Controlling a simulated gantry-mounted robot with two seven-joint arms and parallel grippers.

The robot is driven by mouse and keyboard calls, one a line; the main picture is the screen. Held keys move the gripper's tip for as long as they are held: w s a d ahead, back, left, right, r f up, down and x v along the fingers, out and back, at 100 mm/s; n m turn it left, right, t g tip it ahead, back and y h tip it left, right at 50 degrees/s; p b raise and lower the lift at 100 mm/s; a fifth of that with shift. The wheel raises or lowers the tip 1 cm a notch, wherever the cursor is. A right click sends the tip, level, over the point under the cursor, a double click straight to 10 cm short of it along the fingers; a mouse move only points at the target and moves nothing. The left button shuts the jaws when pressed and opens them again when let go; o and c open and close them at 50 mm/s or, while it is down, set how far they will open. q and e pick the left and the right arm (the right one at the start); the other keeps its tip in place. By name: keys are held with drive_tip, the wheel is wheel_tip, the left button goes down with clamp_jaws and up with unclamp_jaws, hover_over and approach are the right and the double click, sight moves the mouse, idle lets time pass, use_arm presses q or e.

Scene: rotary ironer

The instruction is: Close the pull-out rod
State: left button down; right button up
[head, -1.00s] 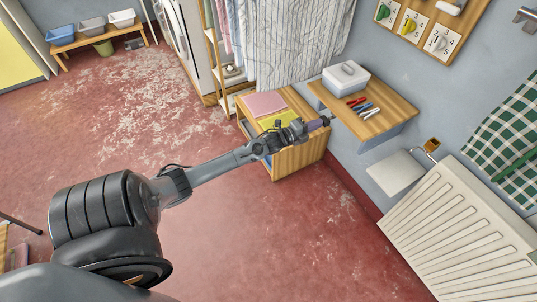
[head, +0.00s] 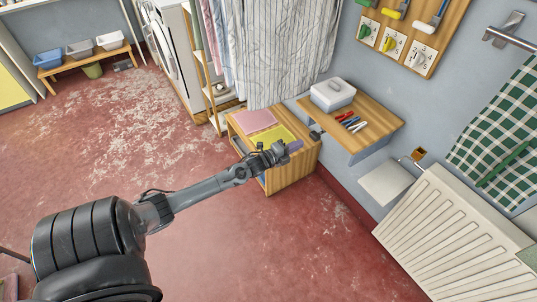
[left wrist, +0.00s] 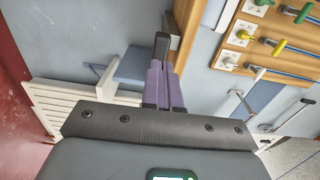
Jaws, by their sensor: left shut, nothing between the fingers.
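A small dark knob (head: 315,133), which looks like the end of the pull-out rod, shows at the left edge of the wooden wall shelf (head: 375,126). The rest of the rod is hidden. In the left wrist view, a dark upright piece (left wrist: 161,46) stands just beyond my fingertips; it looks like the same knob. My left gripper (head: 296,146), with purple fingers, is shut and empty, a little left of and below the knob in the head view. It also shows in the left wrist view (left wrist: 163,84). My right gripper is not in view.
A white box (head: 332,95) and several pens lie on the shelf. Below stands a wooden cabinet (head: 290,178) with pink and yellow cloths. A white radiator (head: 455,235) and a small pale wall flap (head: 387,183) are to the right. The red floor left is open.

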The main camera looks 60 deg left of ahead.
use_arm(q)
drive_tip(key=s+d+f+p, duration=0.1)
drive_tip(key=s+d+f, duration=0.2)
drive_tip(key=s, duration=0.8)
drive_tip(key=s+d+r+n+g+h, duration=0.1)
drive_tip(key=s+d+n+g, duration=0.2)
drive_tip(key=d, duration=0.9)
drive_tip(key=d+n+g, duration=0.2)
drive_tip(key=d+n, duration=0.3)
drive_tip(key=d, duration=0.7)
drive_tip(key=s+d+r+n+g, duration=0.1)
drive_tip(key=s+d+n+g, duration=0.2)
drive_tip(key=s+g, duration=0.3)
drive_tip(key=s+d+r+n+g, duration=0.2)
drive_tip(key=s+d+n+g, duration=0.15)
drive_tip(key=s, duration=0.45)
wheel_tip(320, 180, up, 28)
drive_tip(key=p, duration=2.8)
drive_tip(key=shift+w+r+h+p, duration=0.2)
drive_tip(key=shift+w+h+p, duration=0.1)
drive_tip(key=shift+h, duration=0.1)
